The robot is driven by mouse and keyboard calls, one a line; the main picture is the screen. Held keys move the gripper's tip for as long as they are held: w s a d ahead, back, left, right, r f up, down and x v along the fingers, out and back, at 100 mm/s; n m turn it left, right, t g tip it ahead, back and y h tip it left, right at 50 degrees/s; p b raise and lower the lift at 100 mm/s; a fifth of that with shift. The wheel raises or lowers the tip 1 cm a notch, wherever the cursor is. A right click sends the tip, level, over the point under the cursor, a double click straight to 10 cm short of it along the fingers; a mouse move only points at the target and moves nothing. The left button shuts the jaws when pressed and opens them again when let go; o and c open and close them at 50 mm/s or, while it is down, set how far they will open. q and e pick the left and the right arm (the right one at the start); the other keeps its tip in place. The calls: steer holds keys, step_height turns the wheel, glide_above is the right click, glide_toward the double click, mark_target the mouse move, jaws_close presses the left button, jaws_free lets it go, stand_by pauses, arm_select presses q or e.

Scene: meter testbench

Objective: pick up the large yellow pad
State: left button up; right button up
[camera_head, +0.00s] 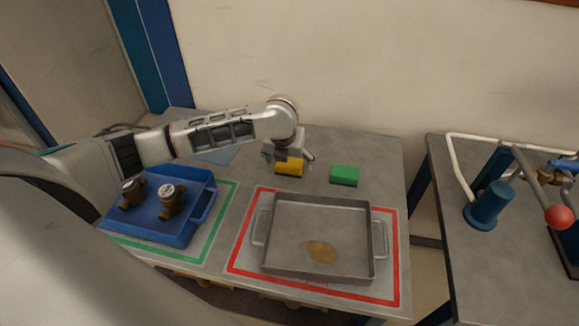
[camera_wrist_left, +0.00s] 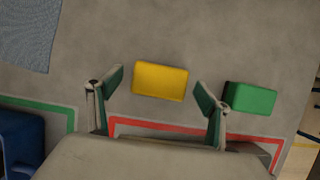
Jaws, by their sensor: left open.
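The yellow pad (camera_head: 289,166) lies flat on the grey table behind the metal tray. My left gripper (camera_head: 290,157) hangs just above it in the head view and covers part of it. In the left wrist view, the yellow pad (camera_wrist_left: 160,81) shows whole, a little ahead of and between the two spread fingers of my left gripper (camera_wrist_left: 160,85). The gripper is open and empty. My right gripper is not in either view.
A green pad (camera_head: 344,175) lies right of the yellow pad, close to one finger in the wrist view. A grey metal tray (camera_head: 318,203) with a brown stain stands inside a red outline. A blue crate (camera_head: 205,213) holding brass meters (camera_head: 171,199) stands at left.

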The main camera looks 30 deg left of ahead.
mark_target(289, 162)
arm_select(q)
steer(key=shift+w+f, duration=0.25)
steer(key=shift+f, duration=0.3)
steer(key=c, duration=1.2)
steer(key=shift+r, duration=0.1)
step_height(289, 162, up, 20)
steer(key=shift+f, duration=0.1)
steer(key=shift+o, duration=0.7)
